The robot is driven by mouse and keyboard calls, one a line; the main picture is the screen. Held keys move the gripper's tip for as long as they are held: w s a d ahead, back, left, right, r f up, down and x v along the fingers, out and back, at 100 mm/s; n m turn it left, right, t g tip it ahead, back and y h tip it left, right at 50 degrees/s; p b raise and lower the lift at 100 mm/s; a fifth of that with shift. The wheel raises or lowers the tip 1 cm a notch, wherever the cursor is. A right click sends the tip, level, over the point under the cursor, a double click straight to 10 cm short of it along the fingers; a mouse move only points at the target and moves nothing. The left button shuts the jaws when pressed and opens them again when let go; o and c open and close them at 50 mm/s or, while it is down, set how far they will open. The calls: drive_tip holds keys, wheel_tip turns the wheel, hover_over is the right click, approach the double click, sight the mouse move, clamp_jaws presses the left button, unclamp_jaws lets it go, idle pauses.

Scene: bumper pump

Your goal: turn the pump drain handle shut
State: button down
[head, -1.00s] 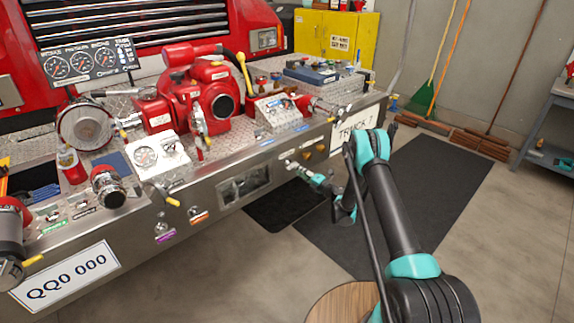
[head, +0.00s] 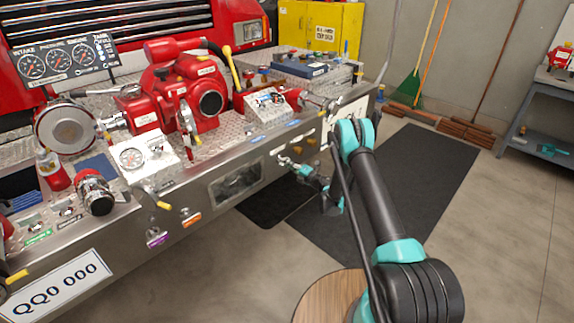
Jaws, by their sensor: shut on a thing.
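The red pump (head: 185,92) stands on the diamond-plate bumper deck. My gripper (head: 287,161) is at the bumper's front face, to the right of the dark window. It is shut on a small metal part there, which appears to be the pump drain handle (head: 283,158). The part is small and mostly covered by the fingers, so I cannot tell its angle or how far it is turned.
The steel bumper (head: 205,190) runs across the front, with a yellow-tipped lever (head: 162,204) and purple and orange tags. A round wooden top (head: 325,297) is close beside my arm. Dark mats (head: 430,170) and open floor lie to the right; a grey bench (head: 545,115) stands beyond.

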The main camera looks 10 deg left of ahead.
drive_tip(key=shift+a, duration=0.1)
drive_tip(key=shift+m, duration=1.5)
drive_tip(key=c, duration=1.6)
unclamp_jaws()
